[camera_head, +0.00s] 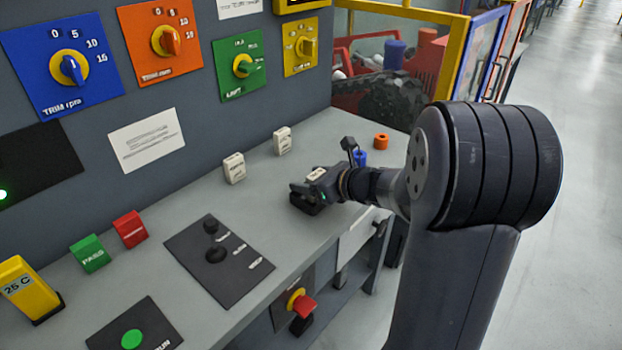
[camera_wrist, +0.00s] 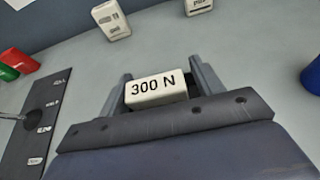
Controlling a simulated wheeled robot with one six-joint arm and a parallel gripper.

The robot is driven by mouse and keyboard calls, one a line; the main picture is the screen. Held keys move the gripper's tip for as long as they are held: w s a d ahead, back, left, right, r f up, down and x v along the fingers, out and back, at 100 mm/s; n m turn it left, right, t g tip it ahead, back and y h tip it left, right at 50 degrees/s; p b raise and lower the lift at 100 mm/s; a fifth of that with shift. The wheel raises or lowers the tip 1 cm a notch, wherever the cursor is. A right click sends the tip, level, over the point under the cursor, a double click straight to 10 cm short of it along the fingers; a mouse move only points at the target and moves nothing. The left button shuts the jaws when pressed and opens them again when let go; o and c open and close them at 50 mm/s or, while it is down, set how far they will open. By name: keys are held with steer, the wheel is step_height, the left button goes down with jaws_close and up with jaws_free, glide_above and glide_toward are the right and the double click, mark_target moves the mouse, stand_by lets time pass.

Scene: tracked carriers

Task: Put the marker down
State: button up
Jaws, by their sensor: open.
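A small white marker reading "300 N" (camera_wrist: 155,91) sits between the two fingers of my gripper (camera_wrist: 160,84) in the wrist view. The fingers stand on either side of it and are open. In the head view my gripper (camera_head: 306,194) is low over the grey bench near its front edge, and a white labelled piece that looks like the marker (camera_head: 316,173) shows at it. Whether the marker's underside touches the bench is hidden.
Two other white blocks (camera_head: 234,168) (camera_head: 282,140) stand by the wall panel. A blue cylinder (camera_head: 360,158) and an orange ring (camera_head: 381,141) are at the bench's right end. A dark joystick plate (camera_head: 240,278) lies to the left. Bench between is clear.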

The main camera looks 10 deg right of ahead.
steer(key=shift+s+f, duration=0.1)
steer(key=shift+r, duration=0.2)
steer(key=p+v, duration=0.1)
steer(key=v, duration=1)
steer(key=shift+s+d+r+p, duration=0.2)
steer(key=shift+s+r+p, duration=0.05)
steer(key=shift+p, duration=0.1)
steer(key=shift+s, duration=0.1)
stand_by(0.6)
